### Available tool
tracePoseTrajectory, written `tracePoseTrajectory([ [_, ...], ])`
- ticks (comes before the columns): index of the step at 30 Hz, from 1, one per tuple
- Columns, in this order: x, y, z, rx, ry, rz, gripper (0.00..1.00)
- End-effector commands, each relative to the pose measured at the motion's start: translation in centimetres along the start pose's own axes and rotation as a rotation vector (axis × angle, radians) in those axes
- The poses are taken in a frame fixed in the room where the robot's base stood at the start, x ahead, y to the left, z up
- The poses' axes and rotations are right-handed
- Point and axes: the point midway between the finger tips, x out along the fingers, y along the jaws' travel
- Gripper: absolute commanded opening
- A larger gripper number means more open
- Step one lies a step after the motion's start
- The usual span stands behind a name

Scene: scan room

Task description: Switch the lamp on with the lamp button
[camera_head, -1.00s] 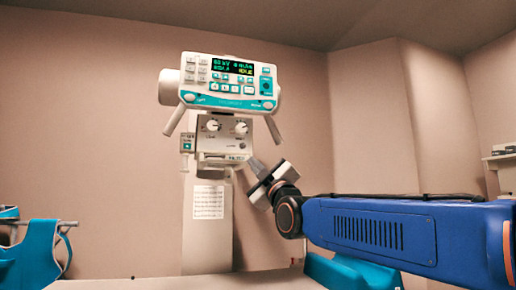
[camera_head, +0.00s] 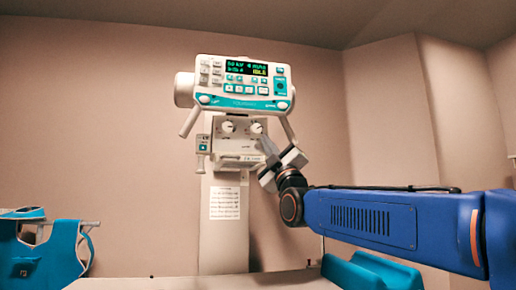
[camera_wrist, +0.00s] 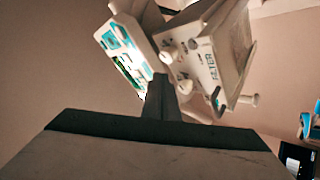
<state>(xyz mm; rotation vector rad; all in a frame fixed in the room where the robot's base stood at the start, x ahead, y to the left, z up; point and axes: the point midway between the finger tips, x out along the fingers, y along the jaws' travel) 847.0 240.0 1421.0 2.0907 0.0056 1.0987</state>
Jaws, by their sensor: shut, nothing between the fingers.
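The x-ray head stands on a pale column, with a tilted control panel (camera_head: 240,88) on top and a white collimator box (camera_head: 238,135) below it. The collimator front has two round knobs, a left one (camera_head: 228,126) and a right one (camera_head: 256,128). A small box with a teal button (camera_head: 203,147) hangs at its left side; I cannot tell for certain which control is the lamp button. My gripper (camera_head: 268,147) is shut and empty, its tips near the right knob. In the wrist view the shut fingers (camera_wrist: 160,82) point at the collimator beside a knob (camera_wrist: 184,86); contact cannot be told.
A handle (camera_head: 288,129) sticks down below the panel's right side, close above my gripper. A pale table (camera_head: 200,283) with teal supports (camera_head: 365,272) lies below. A teal chair-like item (camera_head: 45,250) stands at left.

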Motion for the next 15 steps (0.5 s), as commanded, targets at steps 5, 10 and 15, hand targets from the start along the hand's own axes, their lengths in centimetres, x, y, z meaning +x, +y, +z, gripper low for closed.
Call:
tracePoseTrajectory([
  [5, 1.6, -1.2, 1.2, -0.002, 0.000, -0.001, 0.00],
  [10, 2.9, -2.2, 2.2, -0.001, 0.000, -0.001, 0.00],
  [15, 4.1, -3.0, 3.0, -0.001, -0.001, 0.000, 0.00],
])
